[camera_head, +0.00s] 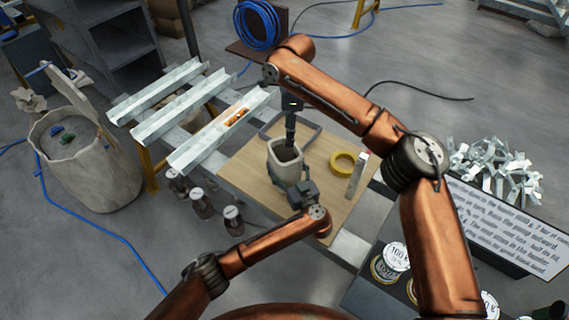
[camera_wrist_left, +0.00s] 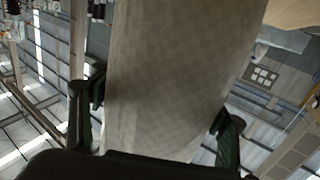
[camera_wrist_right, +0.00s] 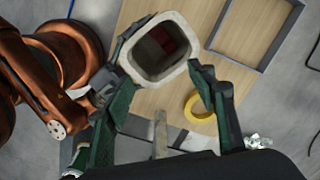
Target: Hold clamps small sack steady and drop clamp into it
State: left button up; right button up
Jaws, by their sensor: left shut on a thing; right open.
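The small sack (camera_head: 287,155), pale and open-topped, stands upright on the wooden board. My left gripper (camera_head: 297,190) is shut on its side, and the left wrist view shows the sack wall (camera_wrist_left: 175,75) between its fingers. My right gripper (camera_head: 291,140) is above the sack mouth. In the right wrist view its fingers (camera_wrist_right: 165,105) are spread and empty, with the sack rim (camera_wrist_right: 190,68) below them. A dark red thing (camera_wrist_right: 163,40) lies inside the sack; I cannot tell its exact shape. An orange thing (camera_head: 238,116), perhaps a clamp, lies in the nearest metal channel.
A yellow tape ring (camera_head: 343,162) and a metal strip (camera_head: 357,176) are right of the sack. A shallow grey tray (camera_head: 314,132) lies behind it. Metal channels (camera_head: 190,99) and a big sack (camera_head: 85,165) stand left. Metal brackets (camera_head: 497,170) are piled at right.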

aim_at(293, 177)
pick_arm(q)
jog(key=shift+r, duration=0.1)
pick_arm(e)
notch_tip(293, 177, up, 12)
jog(key=shift+d, duration=0.25)
dwell(0.8)
pick_arm(q)
jog(key=o, duration=1.3)
jog(key=v, duration=1.2)
